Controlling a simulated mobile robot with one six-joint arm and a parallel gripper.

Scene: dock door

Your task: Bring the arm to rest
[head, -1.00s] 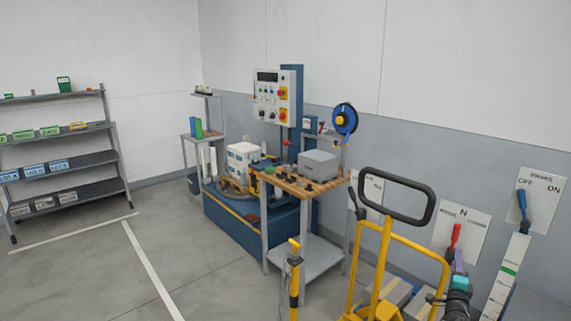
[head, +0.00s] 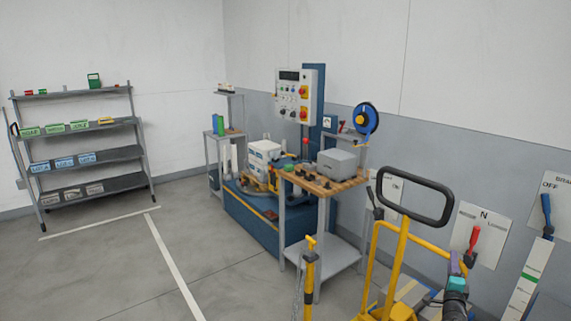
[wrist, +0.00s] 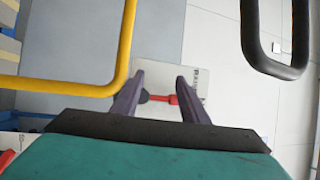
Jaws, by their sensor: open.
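My gripper (head: 458,262) shows in the head view at the lower right, with purple fingers and a teal body. In the wrist view its two fingers (wrist: 160,80) are apart and nothing is held. A red lever (head: 473,240) on a white wall plate marked N (head: 493,221) stands just above and right of the gripper in the head view. In the wrist view the red lever (wrist: 160,98) shows between the fingers, beyond them. I cannot tell the distance.
A yellow pallet jack (head: 397,262) with a black loop handle (head: 416,174) stands left of the gripper. A blue lever (head: 546,208) is on the wall at right. A wooden-topped table (head: 325,188) and shelves (head: 97,188) stand farther left. Floor at lower left is clear.

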